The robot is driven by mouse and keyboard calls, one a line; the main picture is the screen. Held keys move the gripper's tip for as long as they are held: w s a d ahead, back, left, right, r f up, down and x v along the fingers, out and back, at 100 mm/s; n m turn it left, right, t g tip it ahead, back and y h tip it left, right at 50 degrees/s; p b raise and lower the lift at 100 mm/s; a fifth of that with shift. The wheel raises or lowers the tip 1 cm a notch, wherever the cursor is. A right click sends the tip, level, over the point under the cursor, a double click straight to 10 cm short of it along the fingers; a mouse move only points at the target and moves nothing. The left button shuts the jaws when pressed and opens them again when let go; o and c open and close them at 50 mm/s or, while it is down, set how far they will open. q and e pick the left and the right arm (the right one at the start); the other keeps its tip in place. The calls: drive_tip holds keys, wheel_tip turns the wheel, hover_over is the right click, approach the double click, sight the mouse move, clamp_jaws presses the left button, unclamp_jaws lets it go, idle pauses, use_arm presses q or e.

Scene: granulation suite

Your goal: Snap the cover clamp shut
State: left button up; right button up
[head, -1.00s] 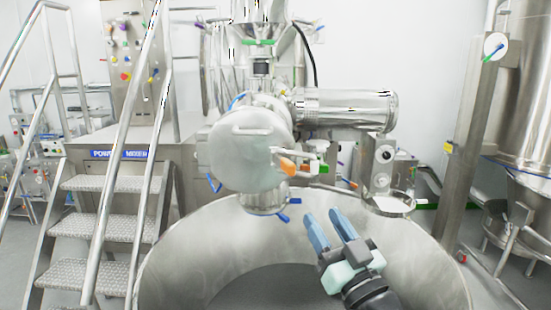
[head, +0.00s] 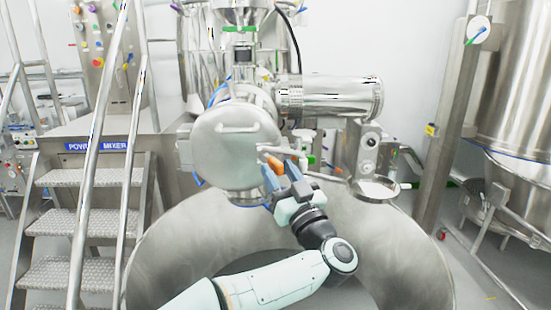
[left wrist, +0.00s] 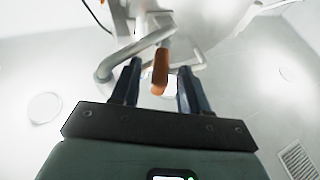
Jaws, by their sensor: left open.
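The round steel cover (head: 225,155) of the mill shows in the middle of the head view, with a pale bar handle on its face. The cover clamp is at its right edge; its orange grip (head: 272,160) shows just above my left fingers. My left gripper (head: 279,171) is open at the clamp, its arm coming in from the lower left. In the left wrist view, the orange grip (left wrist: 160,72) hangs on a bent metal lever (left wrist: 135,52) and lies between the two dark fingers (left wrist: 157,78), with gaps on both sides. My right gripper is not in view.
A large curved steel vessel rim (head: 180,240) lies below the cover. Steps with railings (head: 85,220) stand at left. A horizontal steel cylinder (head: 330,98) is above right, a small round tray (head: 378,190) to the right. A post (head: 450,130) and a big tank (head: 515,85) stand far right.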

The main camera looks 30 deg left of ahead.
use_arm(q)
drive_tip(key=shift+x, duration=1.2)
clamp_jaws()
